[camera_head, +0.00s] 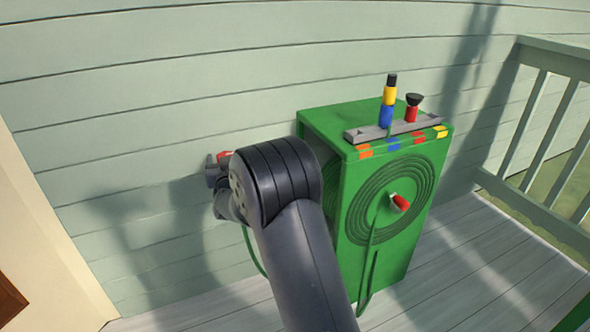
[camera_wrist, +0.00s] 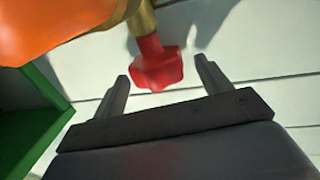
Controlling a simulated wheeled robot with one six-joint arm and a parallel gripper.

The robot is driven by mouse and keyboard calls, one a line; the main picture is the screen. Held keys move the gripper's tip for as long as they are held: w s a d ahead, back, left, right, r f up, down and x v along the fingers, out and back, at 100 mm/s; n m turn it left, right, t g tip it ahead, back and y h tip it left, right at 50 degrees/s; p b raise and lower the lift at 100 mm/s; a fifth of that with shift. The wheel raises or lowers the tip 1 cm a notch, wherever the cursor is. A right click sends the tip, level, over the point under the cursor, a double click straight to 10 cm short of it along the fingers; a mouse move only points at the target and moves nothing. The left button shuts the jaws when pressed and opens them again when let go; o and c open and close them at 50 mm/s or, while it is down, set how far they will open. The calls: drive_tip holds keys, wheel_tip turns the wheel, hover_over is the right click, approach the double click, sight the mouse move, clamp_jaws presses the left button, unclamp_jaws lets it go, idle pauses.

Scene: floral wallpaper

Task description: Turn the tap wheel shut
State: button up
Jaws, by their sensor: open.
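The red tap wheel (camera_wrist: 158,66) shows in the wrist view on a brass stem (camera_wrist: 142,20). It sits between and a little beyond the two fingertips of my gripper (camera_wrist: 162,82). The fingers are spread apart, and a gap shows on both sides of the wheel. In the head view a small part of the red wheel (camera_head: 224,157) shows at the wall, left of the green hose box. My arm hides most of the tap there, and the fingertips cannot be made out in that view.
A green hose reel box (camera_head: 395,245) with a red crank handle (camera_head: 401,203) stands right of my arm. Nozzles stand in a grey tray (camera_head: 425,124) on top. A blurred orange thing (camera_wrist: 50,25) is close to the wrist camera. A railing (camera_head: 550,90) is at right.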

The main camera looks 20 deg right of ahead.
drive_tip(key=shift+d+n+y+b, duration=0.15)
drive_tip(key=shift+n+y+b, duration=0.2)
drive_tip(key=shift+n+y, duration=0.4)
drive_tip(key=shift+n+y, duration=0.25)
drive_tip(key=shift+y, duration=0.5)
drive_tip(key=shift+d+n+y, duration=0.25)
drive_tip(key=shift+n+y, duration=0.75)
drive_tip(key=shift+y, duration=0.6)
